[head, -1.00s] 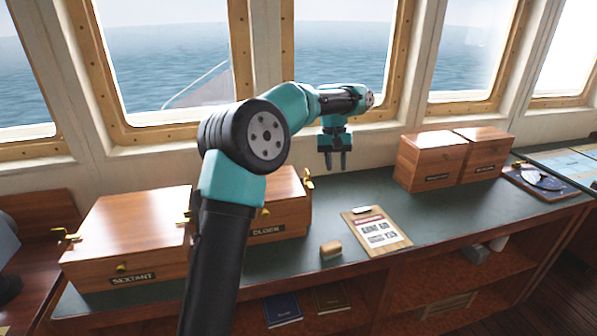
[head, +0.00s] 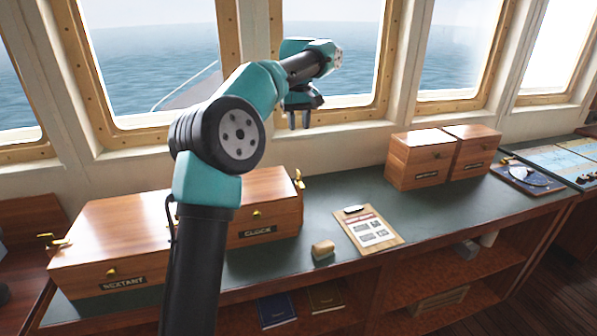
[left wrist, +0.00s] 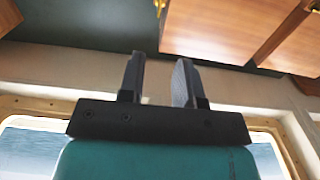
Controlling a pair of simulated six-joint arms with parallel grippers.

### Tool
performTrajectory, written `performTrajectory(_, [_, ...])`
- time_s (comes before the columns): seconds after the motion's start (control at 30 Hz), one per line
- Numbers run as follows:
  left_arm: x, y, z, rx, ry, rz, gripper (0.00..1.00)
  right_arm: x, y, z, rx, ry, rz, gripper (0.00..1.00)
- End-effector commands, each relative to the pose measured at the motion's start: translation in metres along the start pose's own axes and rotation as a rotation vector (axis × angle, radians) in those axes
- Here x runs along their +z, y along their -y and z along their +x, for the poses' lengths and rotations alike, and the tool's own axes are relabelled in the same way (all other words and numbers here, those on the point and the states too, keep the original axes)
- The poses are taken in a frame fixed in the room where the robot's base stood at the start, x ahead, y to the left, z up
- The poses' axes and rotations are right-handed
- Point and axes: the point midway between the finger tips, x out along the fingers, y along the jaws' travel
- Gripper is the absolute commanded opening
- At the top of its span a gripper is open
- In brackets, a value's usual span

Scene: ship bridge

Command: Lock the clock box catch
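The clock box (head: 268,205) is a wooden box with a dark CLOCK label, standing on the green counter right of the sextant box (head: 112,245). A brass catch (head: 299,181) shows at its right end, tilted up. A brass knob (head: 257,213) is on its front. My left arm hides part of the box's left side. My left gripper (head: 299,120) hangs above and behind the box's right end, near the window. In the left wrist view the gripper (left wrist: 158,80) has its fingers apart with nothing between them. My right gripper is not in view.
An eraser-like block (head: 323,250) and a clipboard (head: 367,231) lie on the counter (head: 330,190). Two more wooden boxes (head: 420,160) stand at the back right. Counter space between the clock box and those boxes is clear.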

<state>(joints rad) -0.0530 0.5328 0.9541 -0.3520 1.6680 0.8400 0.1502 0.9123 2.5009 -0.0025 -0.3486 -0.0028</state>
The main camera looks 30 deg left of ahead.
Motion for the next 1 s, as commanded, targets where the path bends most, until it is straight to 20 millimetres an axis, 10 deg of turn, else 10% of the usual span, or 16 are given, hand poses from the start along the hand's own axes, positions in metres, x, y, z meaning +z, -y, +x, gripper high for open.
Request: performTrajectory(1.0, [0.0, 0.001, 0.154, -0.001, 0.001, 0.001, 0.32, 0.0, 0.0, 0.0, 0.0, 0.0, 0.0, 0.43])
